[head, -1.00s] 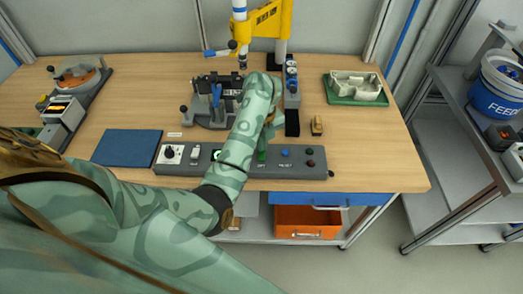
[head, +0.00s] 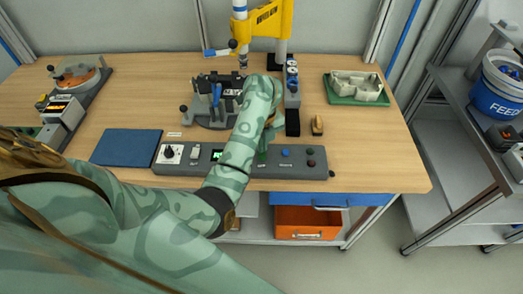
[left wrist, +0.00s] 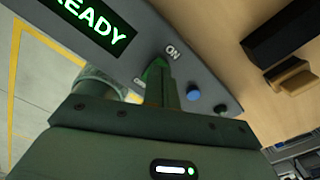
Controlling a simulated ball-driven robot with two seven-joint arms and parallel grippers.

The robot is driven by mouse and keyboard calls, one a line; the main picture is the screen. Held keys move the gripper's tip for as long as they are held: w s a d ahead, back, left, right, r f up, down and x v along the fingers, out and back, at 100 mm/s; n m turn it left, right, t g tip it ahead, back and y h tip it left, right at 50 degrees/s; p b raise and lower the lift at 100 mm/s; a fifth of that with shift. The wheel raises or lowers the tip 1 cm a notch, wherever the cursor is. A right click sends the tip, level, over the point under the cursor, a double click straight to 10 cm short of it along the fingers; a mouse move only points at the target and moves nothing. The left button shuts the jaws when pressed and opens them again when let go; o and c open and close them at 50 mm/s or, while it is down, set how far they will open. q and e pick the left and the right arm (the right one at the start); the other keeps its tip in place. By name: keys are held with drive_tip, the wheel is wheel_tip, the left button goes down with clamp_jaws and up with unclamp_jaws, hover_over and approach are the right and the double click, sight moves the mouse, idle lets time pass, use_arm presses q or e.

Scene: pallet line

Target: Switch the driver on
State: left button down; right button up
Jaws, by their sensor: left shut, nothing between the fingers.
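The grey control panel (head: 190,169) lies along the front edge of the bench. Its display (left wrist: 93,22) reads "READY" in green in the left wrist view, and part of it shows in the head view (head: 217,155). My left gripper (left wrist: 157,70) is shut and empty, its fingertips down at the panel beside the "ON" label (left wrist: 173,51). The switch at that label is hidden by the fingers, so I cannot tell its position or whether they touch it. The yellow driver stand (head: 268,20) stands behind. My right gripper is not in view.
A blue button (left wrist: 193,95) sits beside the fingers. A dark knob (head: 169,152) is at the panel's left end. A fixture (head: 213,104), a blue mat (head: 125,147) and a green tray (head: 355,99) lie on the bench. A shelf cart stands right.

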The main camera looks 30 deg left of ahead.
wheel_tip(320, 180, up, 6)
drive_tip(key=p, duration=0.5)
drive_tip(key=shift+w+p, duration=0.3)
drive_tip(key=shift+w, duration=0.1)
